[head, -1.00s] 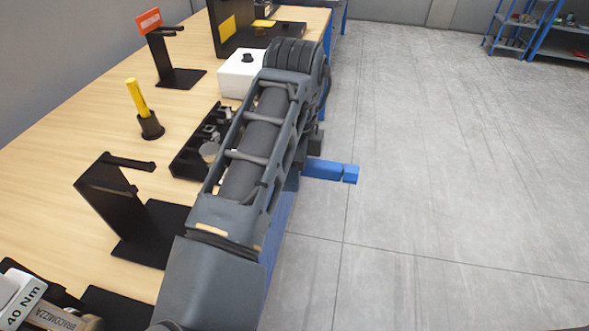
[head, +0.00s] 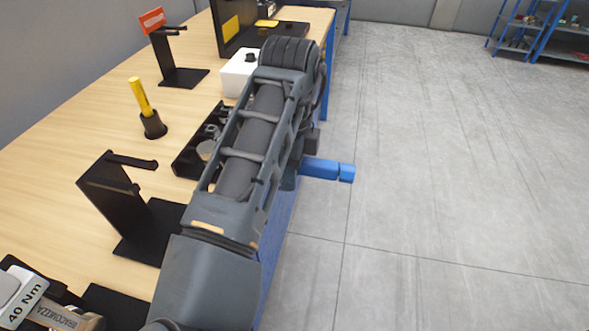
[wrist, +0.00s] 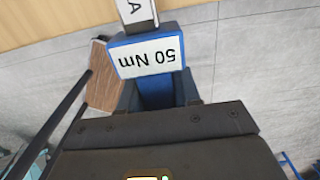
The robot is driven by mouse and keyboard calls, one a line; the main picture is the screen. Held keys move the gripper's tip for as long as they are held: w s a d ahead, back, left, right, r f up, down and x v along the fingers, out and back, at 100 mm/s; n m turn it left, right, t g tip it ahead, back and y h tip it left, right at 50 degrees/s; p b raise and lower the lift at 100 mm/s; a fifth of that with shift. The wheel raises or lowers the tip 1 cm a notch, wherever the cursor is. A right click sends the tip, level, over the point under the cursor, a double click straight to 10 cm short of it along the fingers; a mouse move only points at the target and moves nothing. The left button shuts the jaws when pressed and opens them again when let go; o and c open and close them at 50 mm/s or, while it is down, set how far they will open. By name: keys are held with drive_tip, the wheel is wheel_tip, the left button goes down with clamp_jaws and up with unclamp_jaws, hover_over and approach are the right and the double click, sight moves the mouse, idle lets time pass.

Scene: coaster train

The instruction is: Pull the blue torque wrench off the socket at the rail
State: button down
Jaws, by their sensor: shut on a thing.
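The blue torque wrench (head: 325,170) shows in the head view as a blue bar sticking out to the right of my arm, over the floor beside the bench. In the wrist view the wrench (wrist: 117,68) has a white "50 Nm" label, upside down. My gripper (wrist: 160,95) is shut on the wrench just below that label. A grey and white part marked "A" adjoins the wrench at the top of the wrist view. My arm hides most of the gripper in the head view. I cannot make out the socket at the rail or whether the wrench touches it.
The wooden bench (head: 80,140) lies left of my arm. It carries black stands (head: 125,205), a yellow-handled tool (head: 140,95) in a black cup, a white box (head: 238,75) and a "40 Nm" item (head: 25,300). The grey floor (head: 450,170) on the right is clear.

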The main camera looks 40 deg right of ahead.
drive_tip(key=shift+w+a+r+b, duration=0.15)
drive_tip(key=shift+w+a, duration=0.35)
drive_tip(key=shift+w, duration=0.25)
drive_tip(key=shift+w+a+f+b, duration=0.1)
drive_tip(key=shift+w+a+b, duration=0.05)
drive_tip(key=shift+w+a, duration=0.45)
